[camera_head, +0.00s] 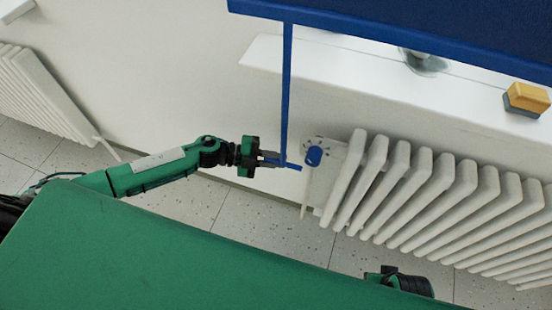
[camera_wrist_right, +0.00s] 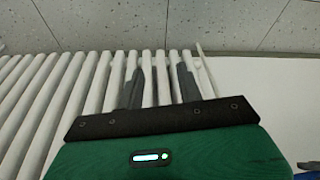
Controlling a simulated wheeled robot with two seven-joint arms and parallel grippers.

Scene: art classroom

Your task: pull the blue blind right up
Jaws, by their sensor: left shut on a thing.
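The blue blind (camera_head: 420,25) shows across the top right of the head view, in front of the window. A narrow blue strap (camera_head: 286,90) hangs straight down from its lower left edge to a short blue bar (camera_head: 285,164). My left gripper (camera_head: 274,158) is shut on the blue strap at its lower end, by the bar. My right gripper (camera_wrist_right: 160,85) is open and empty in the right wrist view, with radiator ribs behind its fingers. Only a dark part of my right arm shows at the bottom of the head view.
A white radiator (camera_head: 430,200) with a blue knob (camera_head: 314,155) stands just right of the strap. A white sill (camera_head: 340,75) runs above it, bearing a yellow sponge-like block (camera_head: 526,98) and a clear round object (camera_head: 425,63). Another radiator (camera_head: 45,95) is at far left.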

